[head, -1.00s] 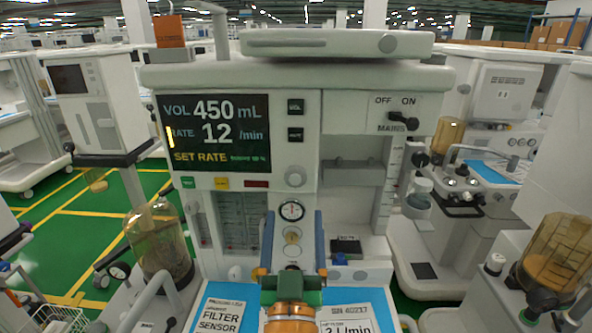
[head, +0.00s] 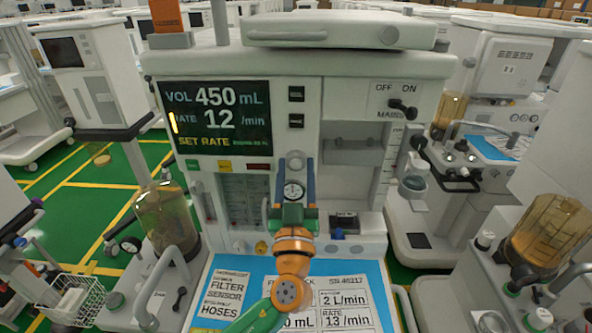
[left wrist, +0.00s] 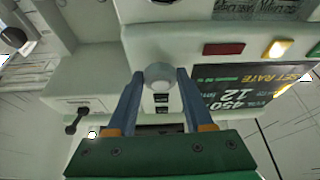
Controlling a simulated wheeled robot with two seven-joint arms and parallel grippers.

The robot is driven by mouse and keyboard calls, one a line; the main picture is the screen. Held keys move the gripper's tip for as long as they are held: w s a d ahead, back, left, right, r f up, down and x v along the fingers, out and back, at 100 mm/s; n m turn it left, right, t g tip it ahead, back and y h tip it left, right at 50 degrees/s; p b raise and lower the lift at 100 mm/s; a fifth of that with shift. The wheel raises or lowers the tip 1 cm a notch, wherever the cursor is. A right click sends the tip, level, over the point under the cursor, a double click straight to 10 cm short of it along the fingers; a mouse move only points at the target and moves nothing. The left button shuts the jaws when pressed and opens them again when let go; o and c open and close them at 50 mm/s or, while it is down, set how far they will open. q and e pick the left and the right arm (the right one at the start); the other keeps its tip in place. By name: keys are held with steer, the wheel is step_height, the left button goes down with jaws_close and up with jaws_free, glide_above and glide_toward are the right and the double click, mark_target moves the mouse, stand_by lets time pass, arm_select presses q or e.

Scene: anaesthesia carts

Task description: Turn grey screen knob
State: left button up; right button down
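The grey screen knob (head: 295,164) sits on the machine's front panel, right of the lower edge of the dark screen (head: 217,118). The screen reads VOL 450 mL, RATE 12 /min and SET RATE, with a yellow bar beside RATE. My left gripper (head: 294,168) reaches up from below, its blue fingers on either side of the knob. In the left wrist view the round knob (left wrist: 159,75) lies between the fingertips (left wrist: 160,76), which look open with small gaps beside it; contact is not clear. My right gripper is not in view.
A blue sheet with printed cards (head: 340,304) lies on the worktop; one reads 13 /min. Two dark buttons (head: 296,93) and a MAINS switch (head: 402,109) are above. An amber canister (head: 166,219) stands left.

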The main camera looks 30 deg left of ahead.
arm_select(q)
jaws_close()
steer(key=shift+m, duration=0.5)
steer(key=shift+s+a+m+t+h+b, duration=0.1)
steer(key=shift+m+t+h+b, duration=0.2)
steer(key=shift+m+h, duration=0.5)
steer(key=m+h, duration=0.1)
steer(key=m, duration=0.2)
steer(key=shift+a+r+t, duration=0.1)
steer(key=shift+r+t, duration=0.05)
steer(key=shift+t, duration=0.15)
steer(key=shift+m+h+p, duration=0.55)
steer(key=shift+m+h, duration=0.25)
steer(key=shift+m, duration=0.5)
steer(key=shift+a+m, duration=0.1)
steer(key=shift+m, duration=0.2)
